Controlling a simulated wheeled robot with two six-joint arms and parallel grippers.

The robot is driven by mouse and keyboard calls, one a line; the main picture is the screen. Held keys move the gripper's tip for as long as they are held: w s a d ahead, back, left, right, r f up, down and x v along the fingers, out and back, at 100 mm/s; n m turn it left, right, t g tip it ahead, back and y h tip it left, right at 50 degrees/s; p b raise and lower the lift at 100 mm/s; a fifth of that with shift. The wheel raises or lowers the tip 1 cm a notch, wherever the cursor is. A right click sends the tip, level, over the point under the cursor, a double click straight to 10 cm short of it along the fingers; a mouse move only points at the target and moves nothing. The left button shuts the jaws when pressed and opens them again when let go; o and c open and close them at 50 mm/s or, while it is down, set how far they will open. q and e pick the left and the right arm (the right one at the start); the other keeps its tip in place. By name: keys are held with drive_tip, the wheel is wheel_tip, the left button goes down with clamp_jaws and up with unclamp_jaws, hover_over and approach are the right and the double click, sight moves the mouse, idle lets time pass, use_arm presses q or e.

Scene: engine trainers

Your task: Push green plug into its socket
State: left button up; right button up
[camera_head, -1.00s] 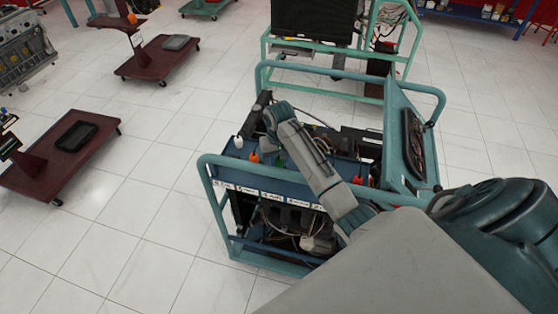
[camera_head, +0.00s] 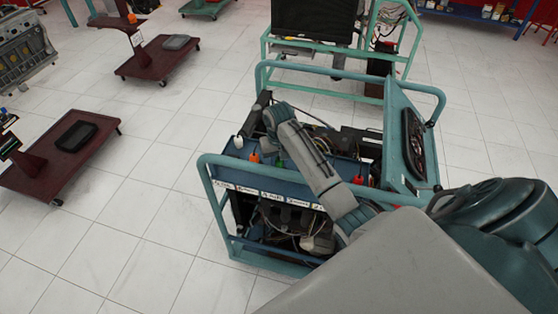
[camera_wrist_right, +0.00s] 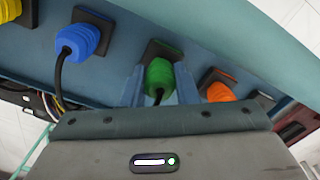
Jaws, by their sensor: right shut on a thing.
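The green plug (camera_wrist_right: 158,78) sits in the middle of the right wrist view, with a black cable at its near end. My right gripper (camera_wrist_right: 158,88) is shut on it, one finger on each side. The plug's far end is at a dark square socket (camera_wrist_right: 166,52) with a green edge on the blue panel. I cannot tell how deep it sits. In the head view only a small bit of green (camera_head: 281,163) shows below my right wrist; the gripper is mostly hidden by the arm. My left gripper is in neither view.
A blue plug (camera_wrist_right: 78,40) and a yellow plug (camera_wrist_right: 10,10) are left of the green one, an orange plug (camera_wrist_right: 221,92) to its right. The teal trainer frame (camera_head: 210,160) surrounds the panel. Open tiled floor (camera_head: 130,215) lies to the left.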

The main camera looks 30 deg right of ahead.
drive_tip(key=shift+f, duration=0.35)
drive_tip(key=o, duration=1.1)
